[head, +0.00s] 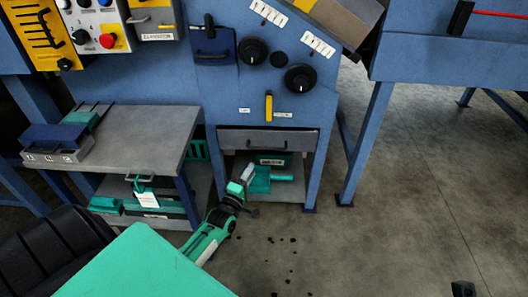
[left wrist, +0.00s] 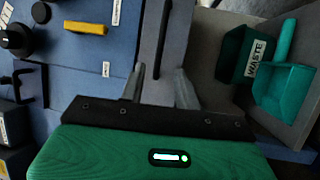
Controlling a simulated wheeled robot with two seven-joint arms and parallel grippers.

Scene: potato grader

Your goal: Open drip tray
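The drip tray (head: 268,140) is a grey drawer front with a dark bar handle, low in the blue machine. It looks closed, flush in its frame. In the left wrist view the tray front (left wrist: 178,35) and its black handle (left wrist: 161,45) run upright in the picture. My left gripper (head: 247,173) is near the tray's lower left corner in the head view. In the left wrist view its two grey fingers (left wrist: 160,88) stand apart, on either side of the handle's line, with nothing between them. Contact with the handle cannot be seen. My right gripper is not clearly seen.
Below the tray are a dark green WASTE bin (left wrist: 252,58) and a teal scoop (left wrist: 285,85). A grey side table (head: 130,140) with a blue-lidded box (head: 57,140) stands left. A yellow handle (head: 268,107) sits above the tray.

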